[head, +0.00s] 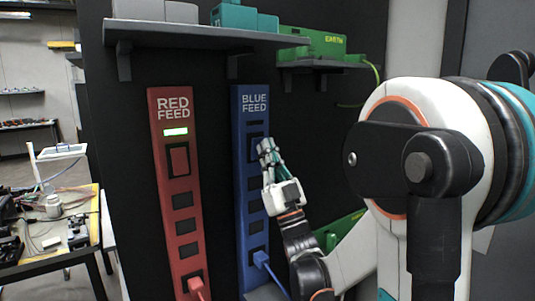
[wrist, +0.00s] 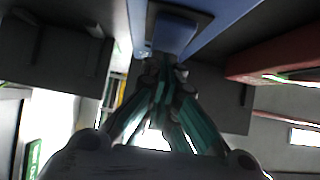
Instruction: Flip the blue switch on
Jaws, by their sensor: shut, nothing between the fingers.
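The blue power strip (head: 252,103), labelled BLUE FEED, stands upright on the dark panel in the head view. Its switch (head: 253,150) is in the upper part, partly hidden by my gripper (head: 265,144). The small window above this switch looks dark. In the wrist view the blue strip (wrist: 215,22) runs across the top, with the blue switch rocker (wrist: 174,36) just beyond my fingertips (wrist: 166,70). My gripper is shut and empty, its tips close to the switch. I cannot tell whether they touch it.
The red power strip (head: 170,230), labelled RED FEED, stands to the left with a lit window (head: 176,132). A blue plug (head: 261,259) sits low in the blue strip. A shelf (head: 200,34) juts out above. A cluttered table (head: 75,240) stands far left.

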